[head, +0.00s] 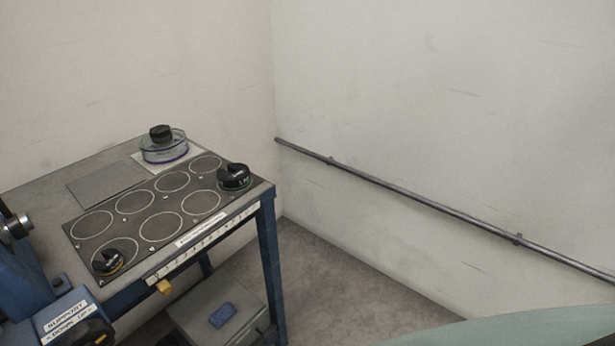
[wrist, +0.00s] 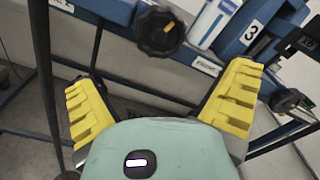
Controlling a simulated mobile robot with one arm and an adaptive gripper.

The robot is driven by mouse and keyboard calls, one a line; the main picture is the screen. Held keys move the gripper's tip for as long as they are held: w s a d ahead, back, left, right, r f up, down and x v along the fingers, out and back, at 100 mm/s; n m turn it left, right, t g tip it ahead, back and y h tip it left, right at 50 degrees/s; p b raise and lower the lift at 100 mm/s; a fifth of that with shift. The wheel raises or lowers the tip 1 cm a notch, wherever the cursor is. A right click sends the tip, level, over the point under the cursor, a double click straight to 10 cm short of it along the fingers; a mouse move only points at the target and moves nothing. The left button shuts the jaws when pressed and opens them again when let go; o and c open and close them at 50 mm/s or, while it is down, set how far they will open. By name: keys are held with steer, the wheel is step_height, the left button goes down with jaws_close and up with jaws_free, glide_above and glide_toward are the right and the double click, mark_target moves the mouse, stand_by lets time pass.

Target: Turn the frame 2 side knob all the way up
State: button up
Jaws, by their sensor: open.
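In the wrist view, my gripper (wrist: 162,82) is open, its two yellow ridged fingers wide apart with nothing between them. A white label partly cut off at the top left (wrist: 62,5) seems to end in a 2. In the head view, a black knob (head: 90,333) shows at the bottom left on a blue part with a "DOWN UP" label (head: 72,325).
A blue part marked 3 (wrist: 252,32) and another dark knob (wrist: 292,102) lie to the right in the wrist view. A table (head: 40,190) with ringed spots, black knobs and a clear dish (head: 164,148) stands left in the head view. A rail (head: 420,200) runs along the wall.

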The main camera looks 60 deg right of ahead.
steer(key=w+p, duration=0.1)
steer(key=w, duration=0.5)
steer(key=w+p, duration=0.1)
steer(key=w, duration=0.2)
steer(key=shift+d+r+p, duration=0.3)
steer(key=shift+w+f, duration=0.1)
steer(key=shift+w, duration=0.3)
steer(key=shift+c, duration=0.2)
steer(key=shift+s, duration=0.1)
steer(key=c, duration=1.2)
